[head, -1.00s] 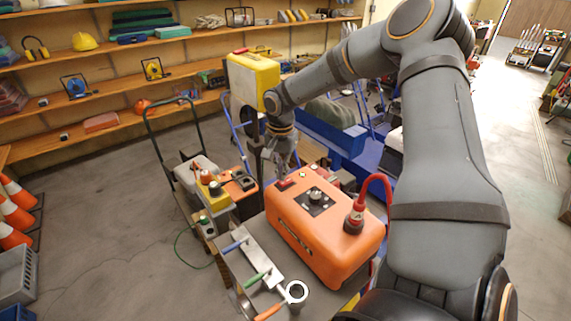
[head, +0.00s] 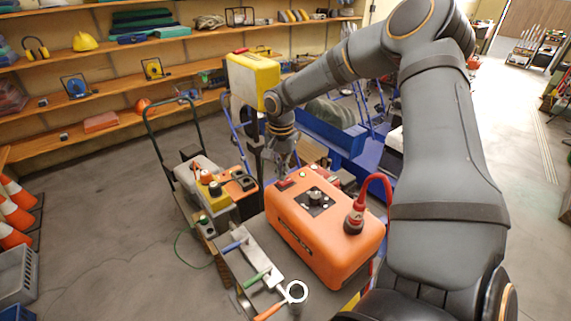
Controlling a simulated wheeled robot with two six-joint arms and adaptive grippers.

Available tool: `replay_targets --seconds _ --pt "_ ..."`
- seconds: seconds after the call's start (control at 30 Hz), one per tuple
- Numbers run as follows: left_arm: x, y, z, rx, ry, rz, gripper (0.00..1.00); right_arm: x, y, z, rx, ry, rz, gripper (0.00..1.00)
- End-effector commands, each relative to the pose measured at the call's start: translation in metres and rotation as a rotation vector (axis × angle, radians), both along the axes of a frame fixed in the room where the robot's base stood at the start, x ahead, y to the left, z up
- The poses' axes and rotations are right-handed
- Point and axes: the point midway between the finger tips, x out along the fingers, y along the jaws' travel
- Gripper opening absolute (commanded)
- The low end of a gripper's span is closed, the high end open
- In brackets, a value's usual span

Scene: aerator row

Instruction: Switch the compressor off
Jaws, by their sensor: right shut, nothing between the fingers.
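An orange compressor-like box (head: 325,240) stands on a grey bench top. My right gripper (head: 284,168) points down just behind the far left edge of the box, close to the rocker switch. It is shut and empty. I cannot tell whether it touches the box. The switch's position is too small to read. My left gripper is not in view.
Tools with blue, green and orange handles (head: 257,278) lie in front of the box. A cart with a yellow and orange machine (head: 213,192) stands to the left.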

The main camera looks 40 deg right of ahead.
Motion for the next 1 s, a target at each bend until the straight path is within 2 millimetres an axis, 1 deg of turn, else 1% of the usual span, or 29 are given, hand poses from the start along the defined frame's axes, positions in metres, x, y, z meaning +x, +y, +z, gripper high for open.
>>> replay_targets --seconds 1.0 --pt "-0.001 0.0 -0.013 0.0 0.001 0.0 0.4 0.0 0.0 -0.016 0.0 0.0 0.0 0.0"
